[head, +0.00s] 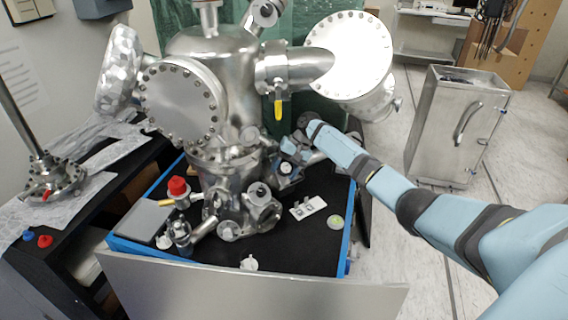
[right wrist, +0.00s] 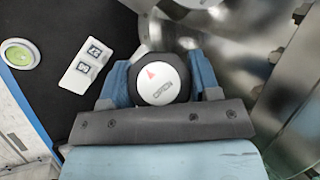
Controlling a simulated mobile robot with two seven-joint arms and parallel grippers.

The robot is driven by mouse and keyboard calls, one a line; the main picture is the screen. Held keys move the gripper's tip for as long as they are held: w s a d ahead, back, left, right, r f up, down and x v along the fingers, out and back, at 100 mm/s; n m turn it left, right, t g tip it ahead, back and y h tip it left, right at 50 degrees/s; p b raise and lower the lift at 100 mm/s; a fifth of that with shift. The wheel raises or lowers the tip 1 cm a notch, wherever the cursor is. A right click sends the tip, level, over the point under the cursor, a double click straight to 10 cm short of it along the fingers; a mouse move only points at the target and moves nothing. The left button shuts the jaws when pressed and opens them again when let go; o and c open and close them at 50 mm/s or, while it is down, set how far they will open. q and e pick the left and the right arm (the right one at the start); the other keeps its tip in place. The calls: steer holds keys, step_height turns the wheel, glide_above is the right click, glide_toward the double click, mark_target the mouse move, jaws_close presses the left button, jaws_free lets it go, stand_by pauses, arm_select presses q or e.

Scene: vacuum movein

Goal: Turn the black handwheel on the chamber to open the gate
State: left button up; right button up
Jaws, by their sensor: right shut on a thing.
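The steel vacuum chamber (head: 205,100) stands on a black-topped, blue-edged cart. The handwheel (right wrist: 160,80) shows in the right wrist view as a black round rim with a white cap bearing a red arrow mark. My right gripper (right wrist: 160,85) has its blue fingers on both sides of the handwheel, shut on it. In the head view my right gripper (head: 288,160) reaches the chamber's right side, and the handwheel is largely covered by it there. The gate itself cannot be made out. My left gripper is not in view.
A large flanged port (head: 348,55) hangs above the arm. A steel cabinet (head: 455,125) stands on the floor at right.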

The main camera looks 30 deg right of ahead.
steer(key=shift+r+n+g+h+p, duration=0.15)
steer(key=shift+n+g+h+p, duration=0.15)
steer(key=shift+n+h+p, duration=0.3)
steer(key=shift+s+f+n+g+h+p, duration=0.1)
steer(key=shift+f+n+g+h+p, duration=0.15)
steer(key=shift+n+h+p, duration=0.6)
steer(key=shift+n+h, duration=0.25)
steer(key=shift+h, duration=0.1)
steer(key=o, duration=0.9)
